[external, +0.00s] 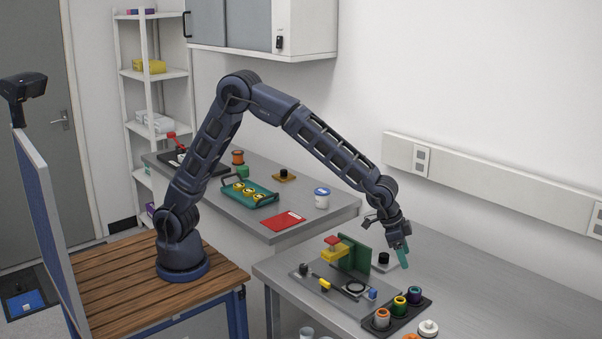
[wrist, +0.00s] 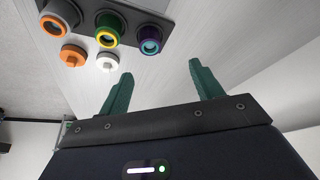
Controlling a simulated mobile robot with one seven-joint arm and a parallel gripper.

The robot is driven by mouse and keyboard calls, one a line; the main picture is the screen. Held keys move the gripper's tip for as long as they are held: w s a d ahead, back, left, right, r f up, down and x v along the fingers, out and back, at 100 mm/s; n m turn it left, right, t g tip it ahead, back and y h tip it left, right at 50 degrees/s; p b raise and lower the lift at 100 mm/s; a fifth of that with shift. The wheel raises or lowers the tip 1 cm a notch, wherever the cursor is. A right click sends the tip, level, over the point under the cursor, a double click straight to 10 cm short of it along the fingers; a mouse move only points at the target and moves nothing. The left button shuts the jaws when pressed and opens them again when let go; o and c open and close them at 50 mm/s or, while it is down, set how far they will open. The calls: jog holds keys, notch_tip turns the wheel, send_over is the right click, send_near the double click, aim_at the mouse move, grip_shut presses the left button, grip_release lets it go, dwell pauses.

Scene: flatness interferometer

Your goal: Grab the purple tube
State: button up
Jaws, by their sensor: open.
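The purple tube (external: 414,295), a short ring-like piece with a teal inner part, stands in the dark holder (external: 425,304) at its right end. In the wrist view the purple tube (wrist: 151,30) is at the right end of the row, beyond my fingertips. My gripper (external: 402,257) is above and behind the holder in the external view, apart from the tube. In the wrist view my gripper (wrist: 160,71) has its two green fingers spread, with nothing between them.
A yellow-green tube (external: 399,306) and an orange-topped tube (external: 381,318) share the holder. A white cap (external: 428,328) and an orange cap (wrist: 73,56) lie beside it. A green upright plate (external: 354,258) stands left of my gripper. The bench to the right is clear.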

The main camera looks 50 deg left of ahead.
aim_at(416, 289)
jog(key=x, duration=0.4)
jog(key=s+d+x, duration=0.1)
jog(key=x, duration=0.7)
jog(key=shift+s+d+f, duration=0.15)
jog(key=shift+s+d, duration=0.05)
jog(key=c, duration=1.1)
